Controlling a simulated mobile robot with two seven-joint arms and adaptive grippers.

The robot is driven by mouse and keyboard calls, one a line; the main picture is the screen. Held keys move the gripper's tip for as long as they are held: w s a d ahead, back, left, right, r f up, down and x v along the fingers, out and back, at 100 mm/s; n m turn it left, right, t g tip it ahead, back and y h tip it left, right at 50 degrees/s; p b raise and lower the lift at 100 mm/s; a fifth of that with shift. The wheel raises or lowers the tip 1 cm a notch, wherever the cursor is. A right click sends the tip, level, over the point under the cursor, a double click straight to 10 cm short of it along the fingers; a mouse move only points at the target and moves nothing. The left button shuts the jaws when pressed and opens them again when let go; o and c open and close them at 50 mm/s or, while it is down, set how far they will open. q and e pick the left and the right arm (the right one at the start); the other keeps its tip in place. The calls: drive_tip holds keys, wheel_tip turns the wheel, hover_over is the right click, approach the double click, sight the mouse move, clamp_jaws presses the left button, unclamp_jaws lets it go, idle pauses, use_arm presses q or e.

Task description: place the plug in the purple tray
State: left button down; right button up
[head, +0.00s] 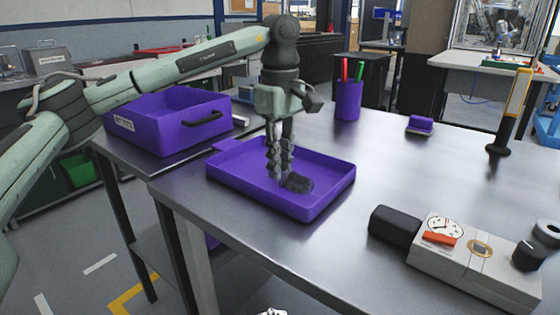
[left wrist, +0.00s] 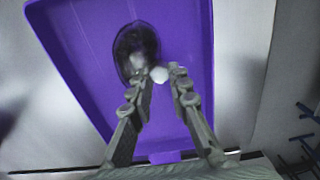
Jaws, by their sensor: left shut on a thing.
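The purple tray (head: 327,191) is shallow and sits near the left edge of the metal table. My left gripper (head: 280,178) points down inside its rim, shut on the dark, rounded plug (head: 299,183). In the left wrist view, the plug (left wrist: 137,48) shows black over the purple tray (left wrist: 85,60). A small white part lies between the fingertips of my left gripper (left wrist: 162,80). I cannot tell whether the plug touches the tray floor.
A deep purple bin (head: 160,130) stands left of the tray. A purple pen cup (head: 348,100) and small purple block (head: 420,125) stand behind. A grey device with a dial (head: 470,255) lies front right, a yellow-and-black post (head: 510,115) back right. The middle table is clear.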

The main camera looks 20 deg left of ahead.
use_arm(q)
drive_tip(key=c, duration=1.4)
unclamp_jaws()
drive_tip(key=shift+f, duration=0.1)
drive_tip(key=shift+c, duration=0.2)
use_arm(e)
drive_tip(key=shift+w+r, duration=0.25)
drive_tip(key=shift+r, duration=0.1)
use_arm(q)
drive_tip(key=shift+r, duration=0.55)
wheel_tip(320, 180, up, 11)
drive_tip(key=p, duration=0.1)
drive_tip(key=shift+r, duration=0.15)
use_arm(e)
drive_tip(key=shift+s+f, duration=0.2)
drive_tip(key=shift+f, duration=0.5)
drive_tip(key=shift+s+f, duration=0.15)
drive_tip(key=shift+f, duration=0.55)
